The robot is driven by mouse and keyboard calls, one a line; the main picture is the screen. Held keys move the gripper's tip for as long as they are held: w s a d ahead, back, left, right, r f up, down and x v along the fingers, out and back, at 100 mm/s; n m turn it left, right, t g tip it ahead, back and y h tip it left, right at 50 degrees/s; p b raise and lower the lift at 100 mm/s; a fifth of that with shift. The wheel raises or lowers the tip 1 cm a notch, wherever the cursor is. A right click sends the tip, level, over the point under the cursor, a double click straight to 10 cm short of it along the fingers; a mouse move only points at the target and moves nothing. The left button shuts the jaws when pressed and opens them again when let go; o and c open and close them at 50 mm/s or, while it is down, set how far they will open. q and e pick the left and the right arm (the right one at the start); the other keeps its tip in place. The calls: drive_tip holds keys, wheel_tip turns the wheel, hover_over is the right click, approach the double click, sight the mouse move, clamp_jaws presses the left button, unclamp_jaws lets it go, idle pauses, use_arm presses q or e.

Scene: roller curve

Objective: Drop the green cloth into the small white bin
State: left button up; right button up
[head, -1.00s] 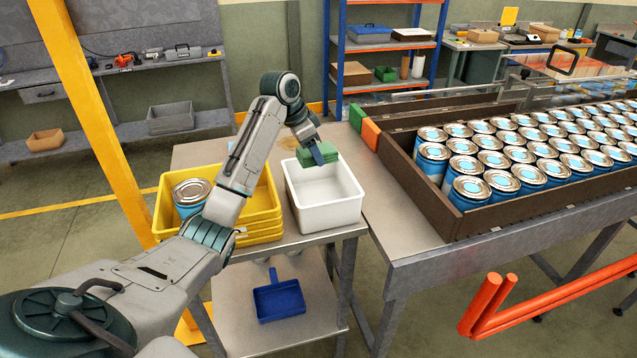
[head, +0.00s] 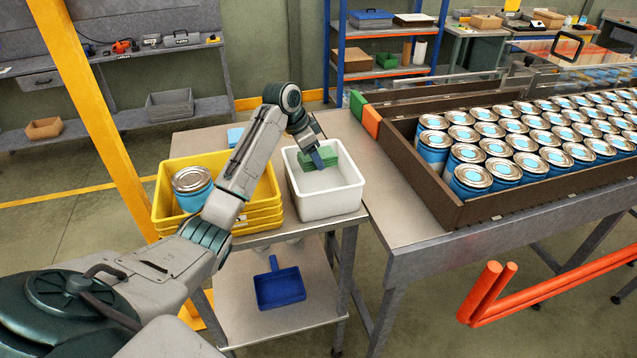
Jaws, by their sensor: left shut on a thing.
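The small white bin (head: 328,204) stands on the steel side table, to the right of the yellow crates. My left gripper (head: 318,160) is over the bin's opening, near its back side. It is shut on the green cloth (head: 316,161), which looks folded and sits at about the level of the rim. I cannot tell whether the cloth touches the bin's wall. The bin's visible inside is otherwise empty. My right gripper is not in view.
Stacked yellow crates (head: 238,227) with a blue can (head: 192,190) stand left of the bin. A light blue item (head: 235,137) lies behind them. A brown tray of cans (head: 455,207) is on the right. A blue dustpan (head: 279,288) lies on the lower shelf.

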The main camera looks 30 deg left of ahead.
use_arm(q)
drive_tip(key=o, duration=1.1)
drive_tip(key=shift+s+r, duration=0.1)
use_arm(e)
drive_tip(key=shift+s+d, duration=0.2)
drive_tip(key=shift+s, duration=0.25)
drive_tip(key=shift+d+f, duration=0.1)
use_arm(q)
drive_tip(key=shift+a+r+b, duration=0.1)
drive_tip(key=shift+r+b, duration=0.15)
drive_tip(key=shift+b, duration=0.05)
drive_tip(key=b+v, duration=0.3)
drive_tip(key=v, duration=0.3)
drive_tip(key=shift+s+a+r, duration=0.15)
drive_tip(key=shift+a, duration=0.05)
drive_tip(key=shift+p+v, duration=0.5)
drive_tip(key=shift+v, duration=0.6)
drive_tip(key=shift+s+r+p, duration=0.25)
drive_tip(key=shift+r+p, duration=0.3)
drive_tip(key=shift+r, duration=0.15)
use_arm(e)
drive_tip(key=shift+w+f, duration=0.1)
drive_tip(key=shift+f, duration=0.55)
